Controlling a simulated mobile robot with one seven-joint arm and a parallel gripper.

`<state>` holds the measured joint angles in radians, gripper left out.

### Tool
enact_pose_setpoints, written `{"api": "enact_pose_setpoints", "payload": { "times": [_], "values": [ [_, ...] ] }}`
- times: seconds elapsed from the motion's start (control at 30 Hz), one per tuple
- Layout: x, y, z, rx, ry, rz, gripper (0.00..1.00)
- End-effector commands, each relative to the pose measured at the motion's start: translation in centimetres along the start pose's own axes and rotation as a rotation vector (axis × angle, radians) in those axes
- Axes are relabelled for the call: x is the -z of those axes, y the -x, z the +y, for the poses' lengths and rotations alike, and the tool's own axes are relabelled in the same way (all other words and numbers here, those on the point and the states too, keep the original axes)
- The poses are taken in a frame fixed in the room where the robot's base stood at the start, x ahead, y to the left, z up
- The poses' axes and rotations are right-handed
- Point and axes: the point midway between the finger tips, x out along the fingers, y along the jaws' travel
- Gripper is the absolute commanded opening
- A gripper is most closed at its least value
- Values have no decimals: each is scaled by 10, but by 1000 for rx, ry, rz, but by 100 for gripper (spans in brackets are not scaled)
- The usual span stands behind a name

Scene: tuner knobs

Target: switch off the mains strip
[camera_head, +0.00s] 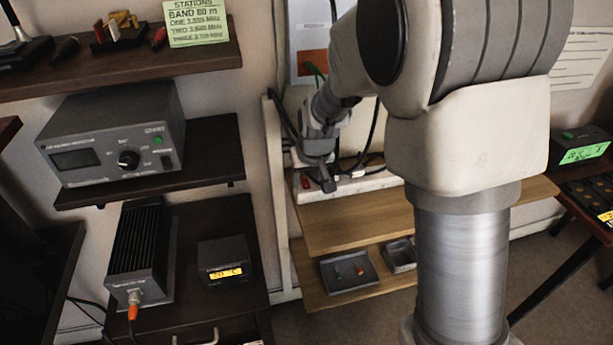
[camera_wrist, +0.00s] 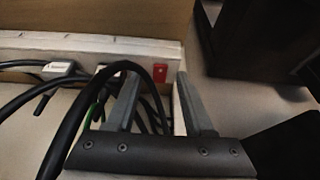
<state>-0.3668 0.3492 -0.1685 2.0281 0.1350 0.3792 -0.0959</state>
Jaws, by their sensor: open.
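The mains strip is a long white bar lying along the upper wooden shelf; its pale body shows in the head view (camera_head: 365,185) and in the wrist view (camera_wrist: 95,50). Its red switch (camera_wrist: 160,74) is at the strip's right end in the wrist view, and it also shows in the head view (camera_head: 305,182) at the left end. My gripper (camera_wrist: 157,88) is open and empty, with the switch showing between its fingertips. The fingertips look close to the strip, but I cannot tell whether they touch it. In the head view my gripper (camera_head: 323,178) partly hides the strip.
Black cables (camera_wrist: 60,135) run from the strip and pass beside and behind my left finger. The wooden shelf (camera_head: 345,225) is mostly bare in front of the strip. A grey tray (camera_head: 330,285) stands on the lower shelf. A grey tuner (camera_head: 95,130) is on the left.

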Motion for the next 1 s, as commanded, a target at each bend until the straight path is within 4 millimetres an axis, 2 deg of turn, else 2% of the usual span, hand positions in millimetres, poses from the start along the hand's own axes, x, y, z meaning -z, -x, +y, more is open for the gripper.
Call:
{"api": "enact_pose_setpoints", "payload": {
  "times": [0.27,0.57,1.0],
  "values": [
    [0,-1,0,0,0,1,52],
    [0,-1,0,0,0,1,0],
    [4,3,0,-1,1,-49,0]
  ]
}}
